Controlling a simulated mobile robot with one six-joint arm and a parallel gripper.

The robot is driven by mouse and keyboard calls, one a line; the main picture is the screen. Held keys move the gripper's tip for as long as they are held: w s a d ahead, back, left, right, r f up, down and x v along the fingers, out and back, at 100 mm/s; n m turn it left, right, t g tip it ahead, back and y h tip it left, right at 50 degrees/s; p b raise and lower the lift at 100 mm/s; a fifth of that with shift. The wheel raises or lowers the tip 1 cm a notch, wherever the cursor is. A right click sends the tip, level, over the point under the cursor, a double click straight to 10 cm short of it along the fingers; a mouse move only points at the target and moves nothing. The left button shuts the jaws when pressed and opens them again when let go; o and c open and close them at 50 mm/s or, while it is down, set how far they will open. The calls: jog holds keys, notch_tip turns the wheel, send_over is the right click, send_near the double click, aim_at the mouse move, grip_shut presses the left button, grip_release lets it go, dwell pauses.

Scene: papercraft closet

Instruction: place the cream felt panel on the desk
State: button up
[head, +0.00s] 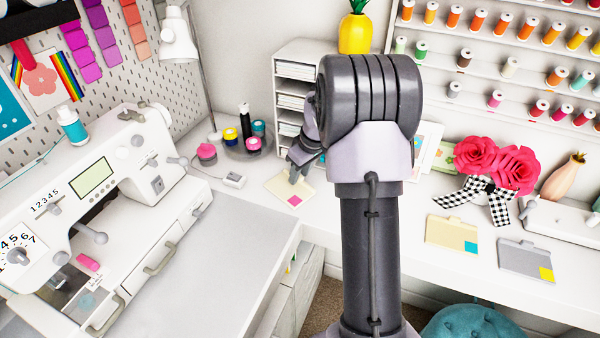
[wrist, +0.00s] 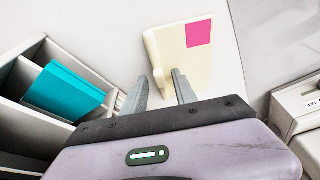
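A cream felt panel (head: 283,187) with a pink square in one corner lies on the white desk (head: 350,222), left of my arm in the head view. In the wrist view the same cream panel (wrist: 199,72) is just beyond my fingertips, its near edge and tab reaching between them. My gripper (wrist: 160,84) is open, with one finger on each side of that tab. In the head view my gripper (head: 295,174) is low over the panel's back edge. I cannot tell whether the fingers touch it.
A second cream panel with a blue square (head: 452,234) and a grey panel with a yellow square (head: 525,260) lie to the right. A white shelf unit (head: 296,70) stands behind my gripper. A sewing machine (head: 95,190) and pots (head: 231,136) are left.

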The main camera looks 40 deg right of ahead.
jog(key=p+v, duration=0.4)
jog(key=v, duration=0.8)
jog(key=a+r, duration=0.6)
jog(key=a, duration=0.1)
jog(key=s+a+r+m+t, duration=0.1)
jog(key=s+a+r+m, duration=0.15)
jog(key=s+a, duration=0.6)
jog(key=s+a+r+m+t, duration=0.1)
jog(key=s+a+r+m, duration=0.15)
jog(key=s+a, duration=0.65)
jog(key=s+a+f+y, duration=0.1)
jog(key=s+a+y, duration=0.1)
jog(key=s+a, duration=0.35)
jog(key=shift+m, duration=0.5)
jog(key=shift+w+a+f+b, duration=0.1)
jog(key=shift+a+f+b, duration=0.05)
jog(key=shift+f+b, duration=0.8)
jog(key=shift+w+a+f+b, duration=0.15)
jog(key=shift+a+f+b, duration=0.05)
jog(key=shift+f+b, duration=0.7)
jog(key=shift+w+a+f+b, duration=0.1)
jog(key=shift+a+f+b, duration=0.05)
jog(key=shift+f+b, duration=0.8)
jog(key=shift+f, duration=0.1)
